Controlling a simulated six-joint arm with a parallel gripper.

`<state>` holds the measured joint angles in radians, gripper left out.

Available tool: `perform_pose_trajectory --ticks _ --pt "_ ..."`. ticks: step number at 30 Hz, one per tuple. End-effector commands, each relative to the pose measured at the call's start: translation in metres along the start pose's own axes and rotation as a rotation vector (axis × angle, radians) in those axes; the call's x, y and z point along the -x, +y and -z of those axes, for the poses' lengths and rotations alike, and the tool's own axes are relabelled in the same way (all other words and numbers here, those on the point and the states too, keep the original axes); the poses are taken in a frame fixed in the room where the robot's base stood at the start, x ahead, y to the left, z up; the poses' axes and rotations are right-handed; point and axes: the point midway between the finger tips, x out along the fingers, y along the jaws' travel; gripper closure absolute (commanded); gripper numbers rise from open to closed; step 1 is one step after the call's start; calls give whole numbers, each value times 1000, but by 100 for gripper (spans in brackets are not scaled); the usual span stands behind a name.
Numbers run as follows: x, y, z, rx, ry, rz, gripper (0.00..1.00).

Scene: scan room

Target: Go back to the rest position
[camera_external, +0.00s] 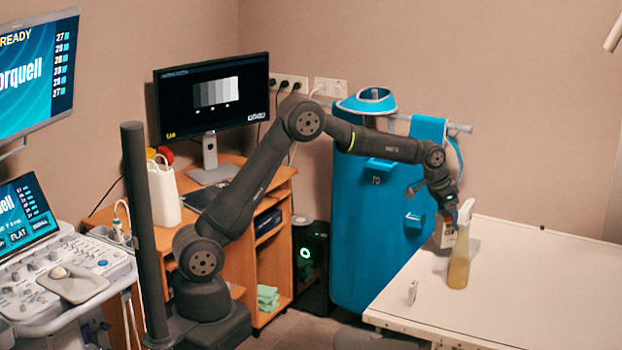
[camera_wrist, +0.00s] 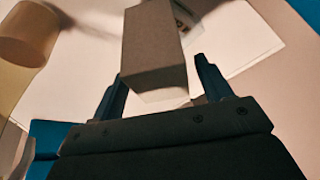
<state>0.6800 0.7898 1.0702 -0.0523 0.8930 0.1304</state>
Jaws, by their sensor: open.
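My gripper (camera_external: 452,207) is at the end of my outstretched arm, low over the near-left part of the white table (camera_external: 545,285). In the wrist view its two dark fingers (camera_wrist: 160,75) are apart. A box (camera_wrist: 152,45) shows between and beyond the fingers; I cannot tell whether they touch it. In the external view a pale box (camera_external: 445,233) stands just below my gripper, partly hidden by a spray bottle.
A small pale item (camera_external: 412,292) stands near the table's left edge. A blue apron (camera_external: 370,220) hangs behind my arm. A wooden desk (camera_external: 265,215) with a monitor (camera_external: 212,95) is behind my base. An ultrasound console (camera_external: 60,275) stands at left. The table's right side is clear.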

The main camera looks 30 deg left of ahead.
Motion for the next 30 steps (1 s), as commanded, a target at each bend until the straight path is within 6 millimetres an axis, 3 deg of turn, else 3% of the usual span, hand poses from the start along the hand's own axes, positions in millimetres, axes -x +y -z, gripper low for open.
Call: perform_pose_trajectory --ticks 1,4,13,23,30 --pt "13 0 6 0 7 1 29" --pt "25 0 10 0 6 1 29" --pt "37 0 15 0 2 0 29" --pt "34 0 13 0 1 0 29" --pt "4 0 0 0 -2 0 29"
